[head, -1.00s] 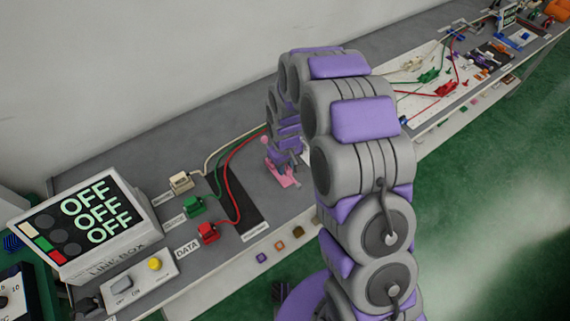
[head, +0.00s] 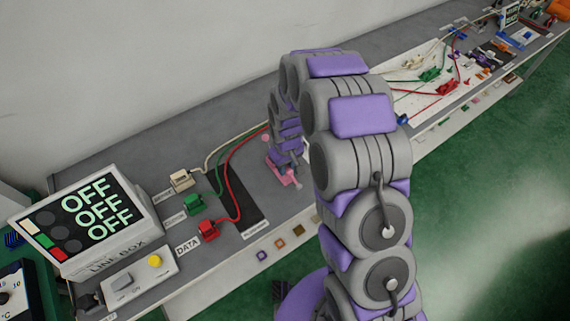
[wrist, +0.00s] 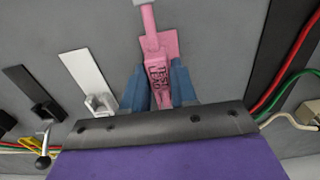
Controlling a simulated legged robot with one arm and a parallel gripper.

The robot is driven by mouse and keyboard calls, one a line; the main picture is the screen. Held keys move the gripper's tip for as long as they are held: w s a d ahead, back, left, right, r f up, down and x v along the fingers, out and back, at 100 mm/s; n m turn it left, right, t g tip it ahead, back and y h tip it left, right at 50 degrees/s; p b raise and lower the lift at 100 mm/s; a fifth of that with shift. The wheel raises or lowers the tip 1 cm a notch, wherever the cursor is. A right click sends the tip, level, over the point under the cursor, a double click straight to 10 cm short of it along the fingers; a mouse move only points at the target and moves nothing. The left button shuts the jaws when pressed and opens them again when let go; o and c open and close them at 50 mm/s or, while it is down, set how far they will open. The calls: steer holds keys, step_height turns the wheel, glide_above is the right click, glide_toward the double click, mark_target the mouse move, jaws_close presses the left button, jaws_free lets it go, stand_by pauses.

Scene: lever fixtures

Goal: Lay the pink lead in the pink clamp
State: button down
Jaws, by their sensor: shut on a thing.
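My gripper (wrist: 157,92) has its blue fingers closed on both sides of a pink lettered piece, which I take to be the pink lead (wrist: 157,70). Right beyond it in the wrist view are a pink plate (wrist: 173,42) and a pink rod (wrist: 149,18) with a pale end, which look like parts of the pink clamp. I cannot tell whether the lead rests in the clamp. In the head view pink parts (head: 291,180) show low on the bench below my wrist; my arm hides most of the gripper.
A black fixture (wrist: 45,112) and a white fixture (wrist: 100,104) stand left of the gripper in the wrist view. Red, green and white cables run at its right. In the head view, plugs (head: 208,231) and the line box (head: 85,228), reading OFF, are at left.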

steer(key=shift+d, duration=0.35)
steer(key=shift+a+f, duration=0.4)
steer(key=shift+a, duration=0.2)
steer(key=shift+f, duration=0.2)
steer(key=shift+f, duration=0.15)
steer(key=shift+a+f, duration=0.1)
steer(key=shift+a, duration=0.05)
steer(key=shift+f, duration=0.25)
steer(key=shift+d+f, duration=0.25)
